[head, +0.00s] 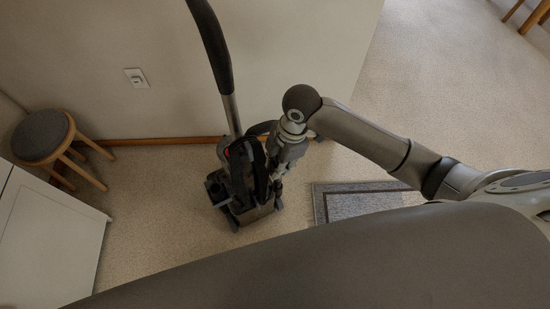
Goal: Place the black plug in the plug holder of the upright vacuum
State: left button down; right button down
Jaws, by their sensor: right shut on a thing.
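The upright vacuum (240,180) stands on the carpet by the wall, with its dark handle (214,50) leaning up and left. My right arm comes in from the right and bends down at the vacuum's right side. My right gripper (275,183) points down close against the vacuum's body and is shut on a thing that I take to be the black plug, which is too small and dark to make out. The plug holder cannot be told apart from the dark vacuum body. My left gripper is not in view.
A wall outlet (136,77) is on the wall left of the vacuum. A round stool (43,136) and a white cabinet (50,238) stand at the left. A bordered rug (355,204) lies to the right. Carpet between cabinet and vacuum is clear.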

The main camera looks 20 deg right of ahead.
jog(key=w+f, duration=0.4)
jog(key=w+d+f, duration=0.1)
jog(key=w+f, duration=0.1)
jog(key=shift+w+f+b, duration=0.2)
jog(key=shift+f+b, duration=0.1)
jog(key=shift+b, duration=0.05)
jog(key=shift+w+f, duration=0.1)
jog(key=shift+f, duration=1.45)
jog(key=shift+f, duration=0.1)
jog(key=c, duration=1.3)
grip_release()
jog(key=shift+o, duration=0.2)
notch_tip(320, 180, up, 12)
jog(key=d, duration=0.2)
jog(key=shift+w+d+p, duration=0.15)
jog(key=shift+d+p, duration=0.05)
jog(key=shift+p, duration=0.25)
